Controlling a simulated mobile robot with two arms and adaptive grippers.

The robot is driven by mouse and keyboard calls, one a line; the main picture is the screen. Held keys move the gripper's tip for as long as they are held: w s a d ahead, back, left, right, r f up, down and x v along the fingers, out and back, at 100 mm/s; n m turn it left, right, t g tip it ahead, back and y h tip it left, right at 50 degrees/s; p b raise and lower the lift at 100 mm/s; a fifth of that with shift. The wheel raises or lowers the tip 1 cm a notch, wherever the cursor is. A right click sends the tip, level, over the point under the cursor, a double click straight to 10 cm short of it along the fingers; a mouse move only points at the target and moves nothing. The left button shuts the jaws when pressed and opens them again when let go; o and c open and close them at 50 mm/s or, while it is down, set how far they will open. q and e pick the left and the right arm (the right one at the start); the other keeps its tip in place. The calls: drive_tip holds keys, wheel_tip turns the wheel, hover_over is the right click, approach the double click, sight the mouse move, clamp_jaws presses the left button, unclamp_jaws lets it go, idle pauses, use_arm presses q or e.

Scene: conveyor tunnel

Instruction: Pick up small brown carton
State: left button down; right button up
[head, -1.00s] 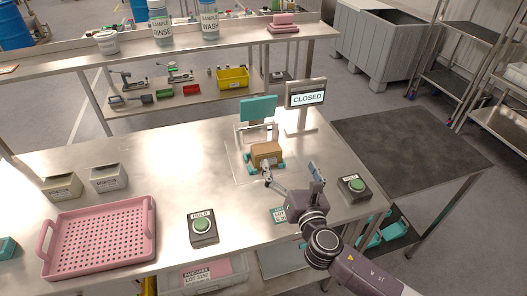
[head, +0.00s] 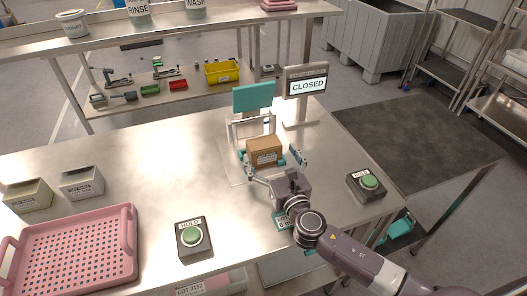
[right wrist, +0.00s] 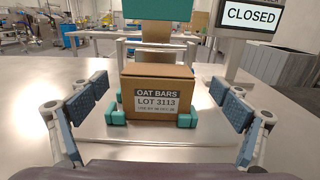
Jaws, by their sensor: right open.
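The small brown carton (head: 264,151) stands upright on the metal table, between small teal blocks at its base. In the right wrist view the carton (right wrist: 157,92) carries a label reading OAT BARS LOT 3113. My right gripper (head: 274,165) is open just in front of the carton. In the right wrist view its fingers stand wide apart on either side, with a gap between each finger and the carton. My left gripper is not in view.
Behind the carton stand a teal panel (head: 253,96) on a frame and a CLOSED sign (head: 306,86). Green HOLD buttons (head: 193,237) and (head: 368,182) flank my right arm. A pink tray (head: 75,250) and two small boxes (head: 81,183) lie left. The table's middle left is clear.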

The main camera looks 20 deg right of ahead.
drive_tip(key=w, duration=0.5)
drive_tip(key=shift+a+f, duration=0.2)
drive_tip(key=shift+c, duration=0.2)
drive_tip(key=c, duration=1.5)
wheel_tip(320, 180, up, 10)
drive_tip(key=p, duration=0.4)
drive_tip(key=shift+r, duration=0.25)
wheel_tip(320, 180, up, 10)
hover_over(264, 142)
drive_tip(key=shift+f+p, duration=0.15)
drive_tip(key=shift+p, duration=0.3)
